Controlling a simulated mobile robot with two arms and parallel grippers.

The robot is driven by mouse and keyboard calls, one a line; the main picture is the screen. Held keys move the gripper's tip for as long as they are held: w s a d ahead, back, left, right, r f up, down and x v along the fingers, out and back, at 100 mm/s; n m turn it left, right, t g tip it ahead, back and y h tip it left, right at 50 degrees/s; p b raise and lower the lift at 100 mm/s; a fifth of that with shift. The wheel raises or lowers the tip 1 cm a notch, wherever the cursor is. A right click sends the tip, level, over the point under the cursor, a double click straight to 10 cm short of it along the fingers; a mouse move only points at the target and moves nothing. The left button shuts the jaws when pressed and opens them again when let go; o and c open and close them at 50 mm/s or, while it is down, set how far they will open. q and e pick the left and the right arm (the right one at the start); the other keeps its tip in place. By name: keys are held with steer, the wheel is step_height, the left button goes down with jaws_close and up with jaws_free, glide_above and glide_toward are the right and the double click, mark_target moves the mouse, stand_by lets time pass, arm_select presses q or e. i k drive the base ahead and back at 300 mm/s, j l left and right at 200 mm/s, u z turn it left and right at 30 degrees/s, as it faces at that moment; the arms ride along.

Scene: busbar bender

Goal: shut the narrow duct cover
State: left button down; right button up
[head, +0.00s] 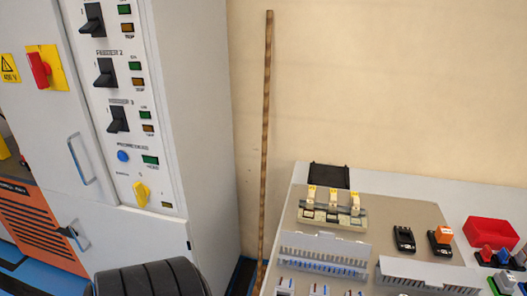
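A slotted grey wiring duct (322,268) with blue showing in it lies on the beige panel on the worktable. A light grey upright strip (325,246) stands along its back edge and looks like a raised cover. To its right a second long grey strip (430,272) stands tilted near the front of the panel; it may be another duct's cover. I cannot tell which is the narrow one. The bottom edge of the view cuts off part of this area.
Behind the duct stands a fuse block (332,213) with three cream levers. Black devices (404,238) and a red bin (490,232) are to the right. A wooden pole (266,130) leans between the table and the grey switch cabinet (185,110).

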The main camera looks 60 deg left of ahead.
mark_target(325, 242)
steer(key=u, duration=1.35)
